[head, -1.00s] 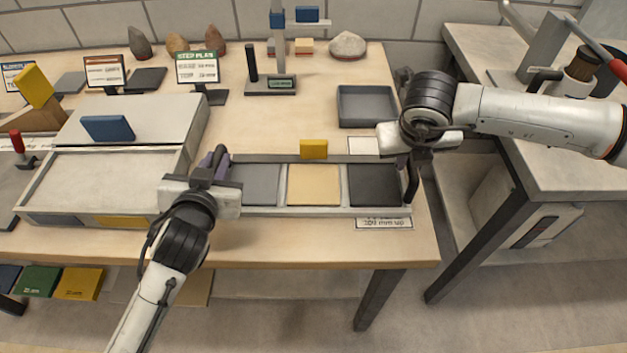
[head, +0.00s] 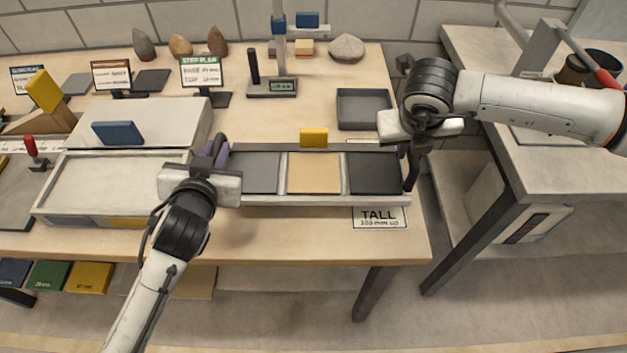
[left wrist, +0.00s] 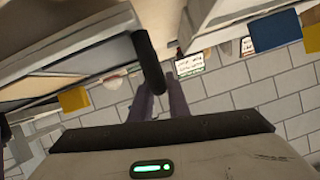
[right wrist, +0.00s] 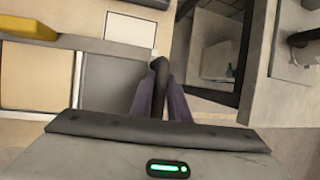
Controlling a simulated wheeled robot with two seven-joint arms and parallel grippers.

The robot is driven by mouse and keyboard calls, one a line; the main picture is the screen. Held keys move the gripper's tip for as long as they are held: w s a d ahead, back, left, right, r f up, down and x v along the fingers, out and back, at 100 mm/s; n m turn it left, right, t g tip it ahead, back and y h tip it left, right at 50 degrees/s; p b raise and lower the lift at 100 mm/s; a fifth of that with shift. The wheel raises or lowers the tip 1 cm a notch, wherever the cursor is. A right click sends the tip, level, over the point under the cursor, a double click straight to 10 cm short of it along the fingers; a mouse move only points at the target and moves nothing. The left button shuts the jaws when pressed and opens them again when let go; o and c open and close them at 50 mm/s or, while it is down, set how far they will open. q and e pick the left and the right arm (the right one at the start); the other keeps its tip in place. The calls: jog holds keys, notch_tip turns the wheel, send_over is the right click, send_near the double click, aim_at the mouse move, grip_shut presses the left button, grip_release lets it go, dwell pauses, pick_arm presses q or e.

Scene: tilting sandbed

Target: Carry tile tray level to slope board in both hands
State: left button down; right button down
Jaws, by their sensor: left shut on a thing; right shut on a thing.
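The tile tray (head: 312,199) is a long grey tray with a dark grey tile (head: 253,172), a tan tile (head: 313,173) and a black tile (head: 374,172) in a row. It looks about level, held above the table. My left gripper (head: 216,150) is shut on the tray's left handle, a dark bar (left wrist: 148,60) between its fingers. My right gripper (head: 408,160) is shut on the right handle (right wrist: 159,75). The pale framed board (head: 115,182), seemingly the slope board, lies left of the tray, close to my left gripper. A raised pale panel (head: 175,122) stands behind it.
A yellow block (head: 313,138) shows at the tray's back edge. A dark empty bin (head: 364,109) and a scale stand (head: 271,88) are behind it. A TALL label (head: 379,216) lies in front. A blue block (head: 118,132) sits on the raised panel. A side bench (head: 485,60) is at right.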

pick_arm(q)
jog(key=shift+r, duration=0.45)
pick_arm(e)
jog(key=shift+r, duration=0.35)
